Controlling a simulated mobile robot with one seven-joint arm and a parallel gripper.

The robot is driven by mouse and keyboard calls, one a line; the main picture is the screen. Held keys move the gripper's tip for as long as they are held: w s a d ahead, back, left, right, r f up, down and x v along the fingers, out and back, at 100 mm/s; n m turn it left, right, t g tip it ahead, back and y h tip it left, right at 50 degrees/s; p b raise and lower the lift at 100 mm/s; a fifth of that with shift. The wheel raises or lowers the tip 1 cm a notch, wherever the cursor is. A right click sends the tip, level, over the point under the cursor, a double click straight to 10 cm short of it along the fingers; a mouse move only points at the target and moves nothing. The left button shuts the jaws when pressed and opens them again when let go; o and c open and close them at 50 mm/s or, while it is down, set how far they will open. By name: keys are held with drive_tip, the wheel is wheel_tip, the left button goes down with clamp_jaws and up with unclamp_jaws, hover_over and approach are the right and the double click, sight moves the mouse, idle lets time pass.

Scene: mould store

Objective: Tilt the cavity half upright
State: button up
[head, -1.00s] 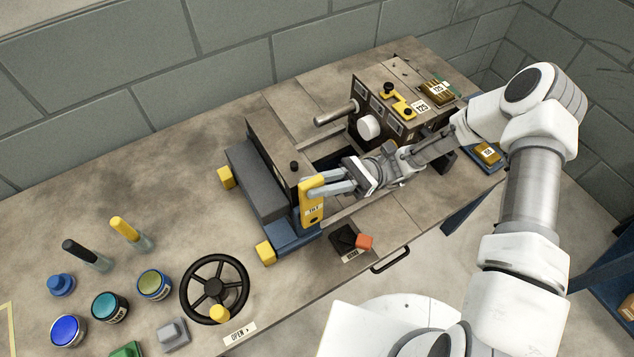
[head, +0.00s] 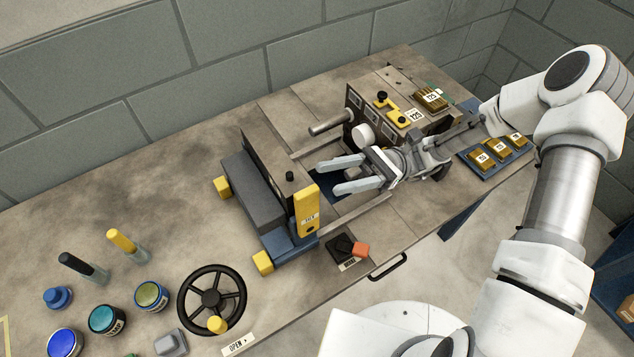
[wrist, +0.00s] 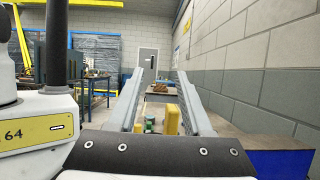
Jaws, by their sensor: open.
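The cavity half is probably the dark block (head: 255,198) on the blue base at the bench's middle; its plate-like face stands upright, facing right.
The other mould half (head: 360,112), with a guide rod and a white disc, stands close behind my gripper. A blue tray (head: 482,172) holds brass blocks. The bench's back left is clear.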

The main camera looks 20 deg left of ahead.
drive_tip(key=w+d+r, duration=0.1)
drive_tip(key=d+r, duration=0.3)
drive_tip(key=d, duration=0.3)
drive_tip(key=shift+w+d+r, duration=0.2)
drive_tip(key=shift+w+r, duration=0.1)
drive_tip(key=shift+w, duration=0.05)
drive_tip(key=shift+s, duration=0.1)
drive_tip(key=s+d+n+t+h, duration=0.3)
drive_tip(key=s+t+h, duration=0.2)
drive_tip(key=t+h, duration=0.35)
drive_tip(key=d+r+n+t+h, duration=0.5)
drive_tip(key=d+r+t, duration=0.4)
drive_tip(key=t, duration=0.5)
drive_tip(key=shift+w+d+r+h, duration=0.15)
drive_tip(key=shift+d+r+h, duration=0.2)
drive_tip(key=shift+d+h, duration=0.6)
drive_tip(key=shift+t, duration=0.25)
